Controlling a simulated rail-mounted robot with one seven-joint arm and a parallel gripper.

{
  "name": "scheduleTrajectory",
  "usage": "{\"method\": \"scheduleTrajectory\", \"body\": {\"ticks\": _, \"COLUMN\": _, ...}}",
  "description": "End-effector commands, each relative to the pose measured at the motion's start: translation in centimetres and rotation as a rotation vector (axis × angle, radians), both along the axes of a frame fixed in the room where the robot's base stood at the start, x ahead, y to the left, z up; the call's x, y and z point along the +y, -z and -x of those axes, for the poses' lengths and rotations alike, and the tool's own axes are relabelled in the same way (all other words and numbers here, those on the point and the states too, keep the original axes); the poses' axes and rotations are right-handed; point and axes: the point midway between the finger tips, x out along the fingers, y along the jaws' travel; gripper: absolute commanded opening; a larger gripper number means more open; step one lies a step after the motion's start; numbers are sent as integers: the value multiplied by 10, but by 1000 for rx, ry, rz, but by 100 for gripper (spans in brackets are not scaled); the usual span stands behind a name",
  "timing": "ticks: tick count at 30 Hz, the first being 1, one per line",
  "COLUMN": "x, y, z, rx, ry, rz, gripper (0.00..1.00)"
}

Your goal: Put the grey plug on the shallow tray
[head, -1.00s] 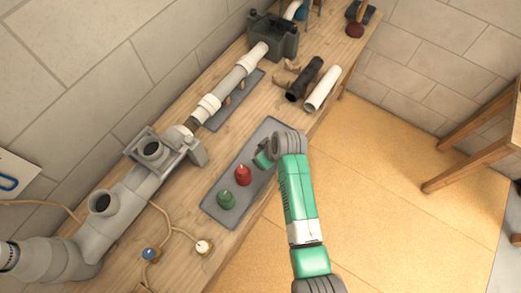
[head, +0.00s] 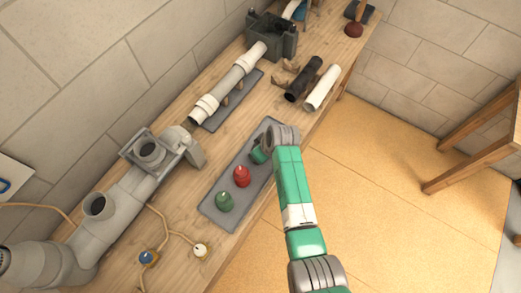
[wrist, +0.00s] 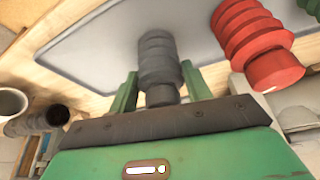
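The grey plug (wrist: 158,62) is ribbed and shows in the wrist view between the two green fingers of my gripper (wrist: 159,78). The fingers lie close on both sides of it, and I cannot tell whether they press on it. The shallow tray (wrist: 105,35) lies behind the plug. Whether the plug touches the tray is unclear. In the head view the grey tray (head: 217,185) lies along the bench's front edge. My gripper (head: 262,152) is over its far end and hides the grey plug there.
A red plug (head: 242,176) and a green plug (head: 224,201) stand on the tray. The red one (wrist: 258,42) is close to my right finger. A black pipe (head: 304,78) and a white pipe (head: 322,88) lie beyond. A grey pipe run (head: 128,190) lines the wall.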

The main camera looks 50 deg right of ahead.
Motion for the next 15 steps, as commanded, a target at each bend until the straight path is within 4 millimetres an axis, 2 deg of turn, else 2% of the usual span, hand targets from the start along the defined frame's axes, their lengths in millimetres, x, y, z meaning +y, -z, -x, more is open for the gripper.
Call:
{"method": "scheduleTrajectory", "body": {"ticks": 1, "x": 0, "y": 0, "z": 0, "rx": 1, "ry": 0, "rz": 0, "gripper": 58}}
{"method": "scheduleTrajectory", "body": {"ticks": 3, "x": 0, "y": 0, "z": 0, "rx": 1, "ry": 0, "rz": 0, "gripper": 70}}
{"method": "scheduleTrajectory", "body": {"ticks": 11, "x": 0, "y": -1, "z": 0, "rx": 1, "ry": 0, "rz": 0, "gripper": 70}}
{"method": "scheduleTrajectory", "body": {"ticks": 15, "x": 0, "y": -20, "z": 5, "rx": -2, "ry": 1, "rz": 2, "gripper": 70}}
